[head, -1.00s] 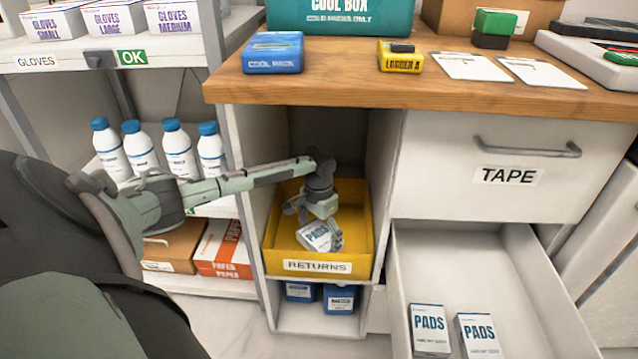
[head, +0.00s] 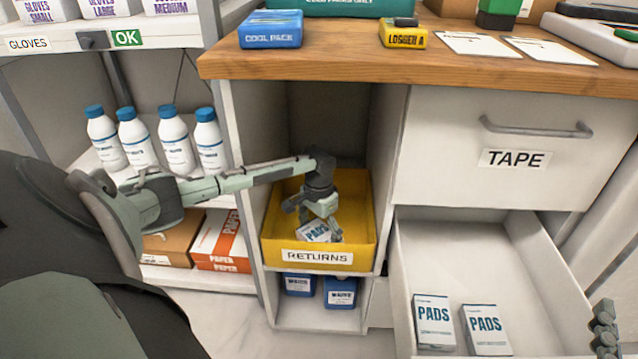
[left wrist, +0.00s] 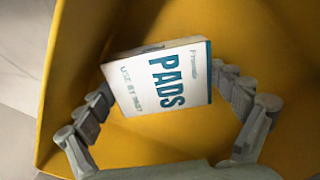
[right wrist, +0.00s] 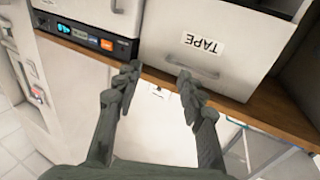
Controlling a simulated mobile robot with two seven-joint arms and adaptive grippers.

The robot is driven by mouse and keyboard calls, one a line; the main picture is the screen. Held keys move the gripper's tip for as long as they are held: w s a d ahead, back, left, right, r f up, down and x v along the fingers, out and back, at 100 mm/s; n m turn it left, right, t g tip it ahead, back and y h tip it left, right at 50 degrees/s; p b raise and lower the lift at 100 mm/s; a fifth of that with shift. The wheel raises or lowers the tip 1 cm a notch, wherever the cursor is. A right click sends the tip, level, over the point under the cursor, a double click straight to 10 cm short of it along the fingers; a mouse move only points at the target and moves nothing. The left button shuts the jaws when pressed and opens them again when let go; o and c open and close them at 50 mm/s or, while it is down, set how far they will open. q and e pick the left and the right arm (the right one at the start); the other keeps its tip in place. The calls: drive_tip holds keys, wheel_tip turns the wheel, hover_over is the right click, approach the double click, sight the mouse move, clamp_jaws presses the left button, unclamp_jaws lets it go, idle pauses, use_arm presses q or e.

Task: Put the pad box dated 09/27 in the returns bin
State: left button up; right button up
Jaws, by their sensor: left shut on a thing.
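A white pad box with blue PADS lettering (head: 313,232) is inside the yellow returns bin (head: 320,258), low between its walls. My left gripper (head: 319,218) reaches into the bin from above and is shut on this box. In the left wrist view the box (left wrist: 160,85) sits tilted between the fingers, with yellow bin walls around it. Its small use-by line is blurred but seems to read 09/27. My right gripper (right wrist: 158,74) is open and empty in the right wrist view. Two other pad boxes (head: 434,322) (head: 485,330) stand in the open drawer.
The open drawer (head: 545,275) juts out right of the bin, under the closed TAPE drawer (head: 510,140). The wooden counter (head: 440,68) overhangs the bin's cubby. White bottles (head: 140,143) stand on the shelf beside my left arm. Blue packs (head: 340,292) sit below the bin.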

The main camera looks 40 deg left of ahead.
use_arm(q)
drive_tip(key=shift+f+b, duration=0.4)
drive_tip(key=shift+f, duration=0.1)
use_arm(e)
wheel_tip(320, 180, up, 6)
drive_tip(key=s+a+t+y, duration=0.1)
drive_tip(key=t, duration=0.2)
drive_tip(key=shift+s+a+y, duration=0.4)
drive_tip(key=shift+f, duration=0.1)
use_arm(q)
drive_tip(key=o, duration=0.8)
drive_tip(key=shift+f, duration=0.15)
use_arm(e)
drive_tip(key=shift+f, duration=0.1)
